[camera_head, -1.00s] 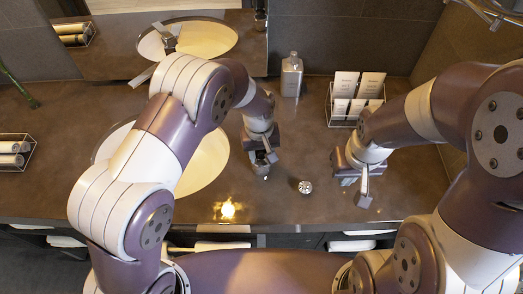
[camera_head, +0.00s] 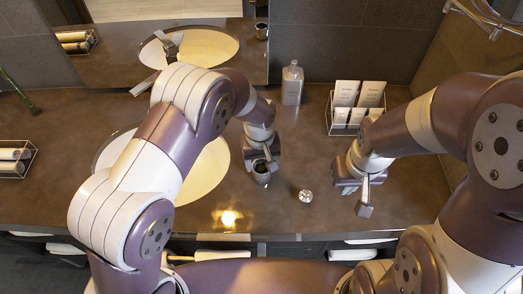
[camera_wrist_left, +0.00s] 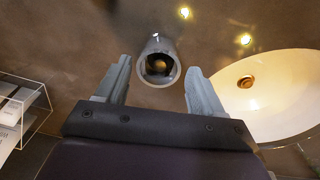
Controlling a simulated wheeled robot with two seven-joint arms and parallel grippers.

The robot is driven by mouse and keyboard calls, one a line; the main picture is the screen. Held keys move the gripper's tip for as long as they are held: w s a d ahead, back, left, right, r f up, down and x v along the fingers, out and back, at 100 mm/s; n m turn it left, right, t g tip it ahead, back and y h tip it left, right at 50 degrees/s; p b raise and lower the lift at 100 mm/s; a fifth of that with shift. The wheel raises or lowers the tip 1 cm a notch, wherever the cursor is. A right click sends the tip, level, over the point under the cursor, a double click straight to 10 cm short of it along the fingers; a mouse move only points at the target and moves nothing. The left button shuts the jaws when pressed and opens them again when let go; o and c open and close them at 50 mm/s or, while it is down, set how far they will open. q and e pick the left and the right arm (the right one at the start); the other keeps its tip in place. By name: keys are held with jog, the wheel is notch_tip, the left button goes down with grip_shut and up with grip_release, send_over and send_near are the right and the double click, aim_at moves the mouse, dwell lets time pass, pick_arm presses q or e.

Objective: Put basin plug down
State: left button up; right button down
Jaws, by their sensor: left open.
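A small round silver piece (camera_head: 305,196), probably the basin plug, lies on the brown counter (camera_head: 290,215), right of my left gripper and apart from it. My left gripper (camera_head: 262,165) is open over the counter beside the basin (camera_head: 205,170). In the left wrist view its fingers (camera_wrist_left: 160,78) stand apart on either side of a dark, hollow cylinder (camera_wrist_left: 158,47), with gaps to both sides; that cylinder also shows in the head view (camera_head: 261,173). The basin's drain (camera_wrist_left: 246,82) shows in the wrist view. My right gripper (camera_head: 365,192) hangs over the counter's right part; its jaw opening is unclear.
A bottle (camera_head: 292,83) and a wire rack with cards (camera_head: 356,105) stand at the back. A wire basket with rolled towels (camera_head: 14,158) is at the far left. A mirror (camera_head: 110,68) stands behind the basin.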

pick_arm(q)
notch_tip(320, 180, up, 12)
jog(key=b, duration=0.3)
jog(key=s+a+f+m, duration=0.1)
jog(key=s+a, duration=0.6)
jog(key=a, duration=0.2)
jog(key=s+a+t, duration=0.1)
jog(key=s+a, duration=0.6)
jog(key=a, duration=0.2)
jog(key=shift+a+f+m, duration=0.25)
jog(key=shift+f+m, duration=0.15)
jog(key=shift+s, duration=0.2)
